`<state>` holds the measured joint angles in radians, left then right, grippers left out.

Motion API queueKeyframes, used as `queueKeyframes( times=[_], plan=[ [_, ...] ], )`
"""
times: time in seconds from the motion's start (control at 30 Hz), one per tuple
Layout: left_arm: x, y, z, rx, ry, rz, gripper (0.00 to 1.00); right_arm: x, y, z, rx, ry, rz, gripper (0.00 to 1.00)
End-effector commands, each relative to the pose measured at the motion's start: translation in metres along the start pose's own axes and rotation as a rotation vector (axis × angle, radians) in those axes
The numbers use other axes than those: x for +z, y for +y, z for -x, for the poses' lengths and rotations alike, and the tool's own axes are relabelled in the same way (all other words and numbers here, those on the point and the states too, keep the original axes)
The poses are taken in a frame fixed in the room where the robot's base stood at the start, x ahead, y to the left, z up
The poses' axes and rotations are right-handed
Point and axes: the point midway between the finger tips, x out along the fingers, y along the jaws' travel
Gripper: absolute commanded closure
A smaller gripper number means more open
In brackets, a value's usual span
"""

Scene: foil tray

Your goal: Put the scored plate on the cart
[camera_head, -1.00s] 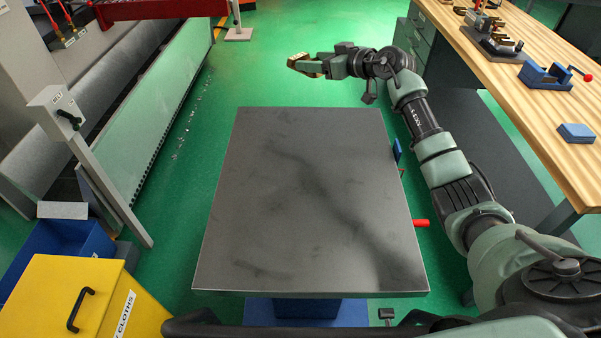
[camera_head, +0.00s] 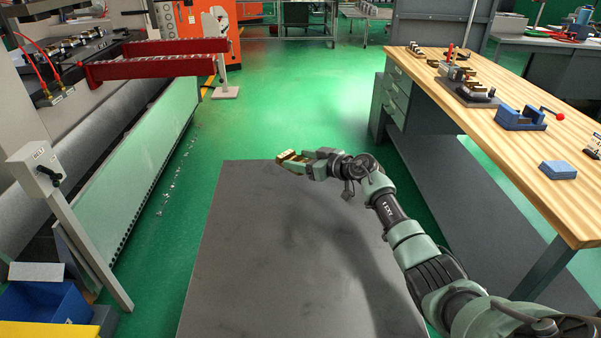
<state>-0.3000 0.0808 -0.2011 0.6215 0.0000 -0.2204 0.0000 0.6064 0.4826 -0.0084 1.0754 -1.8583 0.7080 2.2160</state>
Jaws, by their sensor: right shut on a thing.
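The cart (camera_head: 230,260) is a flat dark-grey top in the lower middle, with dark smudges or reflections and nothing standing on it that I can see. My right gripper (camera_head: 284,160) is at the cart's far edge in the picture, its arm reaching across from the lower right. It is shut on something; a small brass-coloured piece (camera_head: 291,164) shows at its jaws. No scoring shows at this size, so I cannot tell whether this is the scored plate. The gripper's height above the top is unclear. My left gripper is out of view.
A wooden bench (camera_head: 540,190) on the right carries a blue vise (camera_head: 521,117), a blue block (camera_head: 558,170) and other fixtures. A machine with a pale green panel (camera_head: 150,150) and red bars (camera_head: 160,68) lines the left. Green floor (camera_head: 290,110) beyond the cart is clear.

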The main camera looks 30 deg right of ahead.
Motion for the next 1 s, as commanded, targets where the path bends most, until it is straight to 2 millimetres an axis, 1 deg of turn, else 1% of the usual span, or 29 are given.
queueKeyframes(
  times=[0.03,0.1,0.2,0.3,0.57,1.0],
  plan=[
    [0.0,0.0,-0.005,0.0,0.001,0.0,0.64,0.009,0.0,-0.003,0.0,0.001,-0.005,1.0],
    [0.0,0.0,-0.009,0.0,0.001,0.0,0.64,0.02,0.0,-0.007,0.0,0.002,-0.005,1.0],
    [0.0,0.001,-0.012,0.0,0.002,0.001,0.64,0.03,0.0,-0.01,0.0,0.003,-0.004,1.0],
    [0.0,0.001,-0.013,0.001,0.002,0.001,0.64,0.033,0.0,-0.01,0.001,0.003,-0.002,1.0],
    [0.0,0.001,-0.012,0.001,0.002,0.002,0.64,0.032,0.0,-0.01,0.001,0.003,-0.001,1.0],
    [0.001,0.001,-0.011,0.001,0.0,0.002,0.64,0.045,0.0,-0.014,0.0,0.0,-0.002,1.0]
  ],
)
